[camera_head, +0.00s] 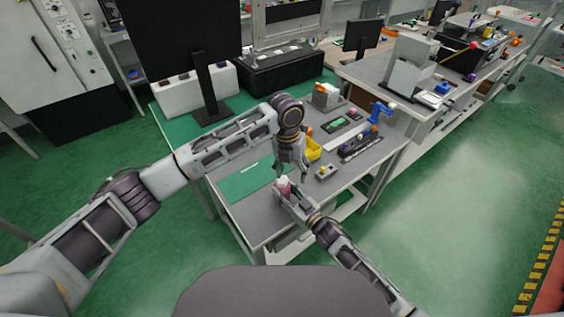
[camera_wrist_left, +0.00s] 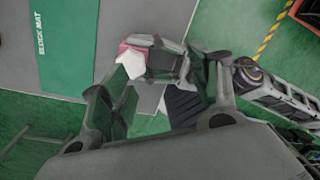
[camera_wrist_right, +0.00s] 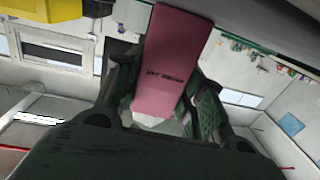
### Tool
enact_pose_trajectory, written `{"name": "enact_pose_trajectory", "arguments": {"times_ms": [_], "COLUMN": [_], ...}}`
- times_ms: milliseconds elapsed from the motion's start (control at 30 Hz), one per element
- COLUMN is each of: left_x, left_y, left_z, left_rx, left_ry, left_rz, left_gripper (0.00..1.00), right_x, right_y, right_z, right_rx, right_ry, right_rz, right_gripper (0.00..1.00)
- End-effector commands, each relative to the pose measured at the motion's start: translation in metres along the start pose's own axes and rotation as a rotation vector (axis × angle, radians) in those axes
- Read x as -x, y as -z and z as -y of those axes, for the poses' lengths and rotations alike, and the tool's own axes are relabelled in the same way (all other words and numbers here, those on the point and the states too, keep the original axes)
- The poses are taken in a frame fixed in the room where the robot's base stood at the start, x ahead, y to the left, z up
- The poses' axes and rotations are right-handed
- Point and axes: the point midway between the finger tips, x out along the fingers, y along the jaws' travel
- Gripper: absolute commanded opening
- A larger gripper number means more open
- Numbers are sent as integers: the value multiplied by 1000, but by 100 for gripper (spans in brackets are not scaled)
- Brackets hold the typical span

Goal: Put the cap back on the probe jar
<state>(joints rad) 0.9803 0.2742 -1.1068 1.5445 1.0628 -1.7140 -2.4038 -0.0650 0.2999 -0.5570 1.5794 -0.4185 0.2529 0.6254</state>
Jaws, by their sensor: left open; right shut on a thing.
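The pink probe jar (camera_head: 284,189) is held above the front of the grey bench, with a white top that looks like the cap (camera_head: 281,179). My right gripper (camera_head: 291,191) is shut on the jar; in the right wrist view the labelled pink jar (camera_wrist_right: 172,65) sits between its fingers, the white part (camera_wrist_right: 150,121) at the picture's lower end. My left gripper (camera_head: 290,174) is open just above the jar. In the left wrist view the white top (camera_wrist_left: 130,63) shows near one open finger. I cannot tell whether the cap is fully seated.
A green bench mat (camera_head: 248,183) lies left of the jar. A yellow bin (camera_head: 313,150), a small grey fixture (camera_head: 326,172) and a dark rack (camera_head: 360,143) stand to the right. A monitor (camera_head: 180,45) stands behind my left arm.

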Motion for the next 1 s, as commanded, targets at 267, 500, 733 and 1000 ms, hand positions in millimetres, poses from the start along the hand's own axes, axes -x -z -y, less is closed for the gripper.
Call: {"name": "enact_pose_trajectory", "arguments": {"times_ms": [267,500,733,1000], "left_x": [6,11,14,18], "left_y": [-3,-6,-8,-9], "left_z": [-2,-5,-8,-12], "left_rx": [229,429,619,841], "left_ry": [-4,-8,-14,-20], "left_rz": [7,15,21,31], "left_gripper": [61,61,61,61], "right_x": [0,0,0,0], "right_y": [0,0,0,0], "right_z": [0,0,0,0], "right_rx": [0,0,0,0], "right_ry": [0,0,0,0], "right_rz": [0,0,0,0], "right_gripper": [0,0,0,0]}}
